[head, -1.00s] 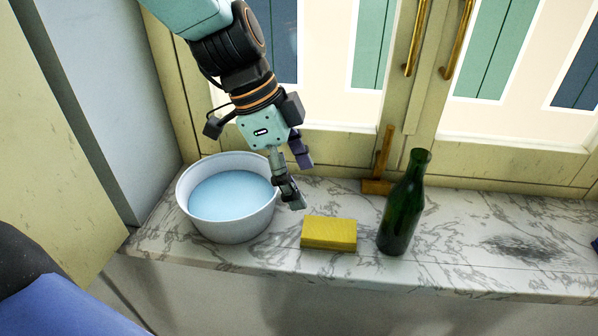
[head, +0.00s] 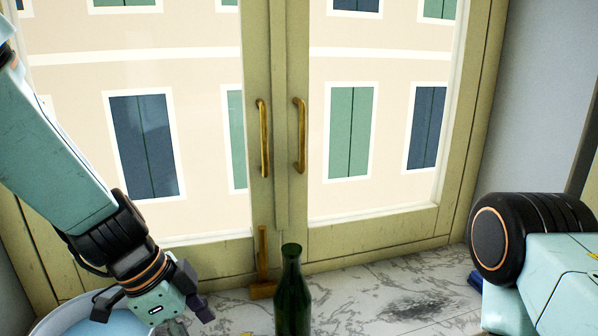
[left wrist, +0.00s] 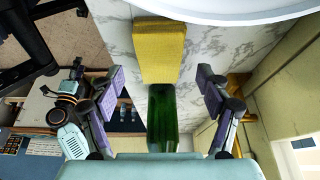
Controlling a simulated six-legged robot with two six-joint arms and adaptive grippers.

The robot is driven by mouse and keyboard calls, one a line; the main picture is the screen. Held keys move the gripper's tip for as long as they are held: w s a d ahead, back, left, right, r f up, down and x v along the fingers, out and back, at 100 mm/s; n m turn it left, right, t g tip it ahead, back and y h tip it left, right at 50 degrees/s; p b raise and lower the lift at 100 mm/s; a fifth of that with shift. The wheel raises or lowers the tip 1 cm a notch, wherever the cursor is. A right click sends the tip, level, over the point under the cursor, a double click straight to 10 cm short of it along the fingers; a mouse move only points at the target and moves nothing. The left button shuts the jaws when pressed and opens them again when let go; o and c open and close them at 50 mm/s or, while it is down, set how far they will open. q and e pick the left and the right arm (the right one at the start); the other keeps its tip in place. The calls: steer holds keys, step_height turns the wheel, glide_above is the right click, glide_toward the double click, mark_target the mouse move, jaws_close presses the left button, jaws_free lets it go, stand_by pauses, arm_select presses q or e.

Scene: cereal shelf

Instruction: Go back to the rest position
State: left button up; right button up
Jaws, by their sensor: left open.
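My left gripper (head: 188,312) is low at the left of the head view, over the right side of the bowl (head: 60,318). In the left wrist view its two fingers (left wrist: 162,88) are spread wide with nothing held between them. The yellow sponge (left wrist: 160,50) lies on the marble sill beyond the fingertips in that view. The green bottle (head: 291,295) stands upright on the sill, right of my left gripper and apart from it. My right arm shows at the right edge of the head view; its gripper is out of frame.
The marble sill (head: 350,290) runs below a closed window with two brass handles (head: 263,140). A dark stain (head: 415,305) marks the sill. The bowl's white rim (left wrist: 220,16) crosses the top of the wrist view.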

arm_select(q)
steer(key=b+x, duration=0.1)
steer(key=x, duration=0.3)
steer(key=shift+s, duration=0.1)
steer(key=shift+d+f, duration=0.1)
steer(key=shift+f, duration=0.3)
steer(key=shift+r, duration=0.2)
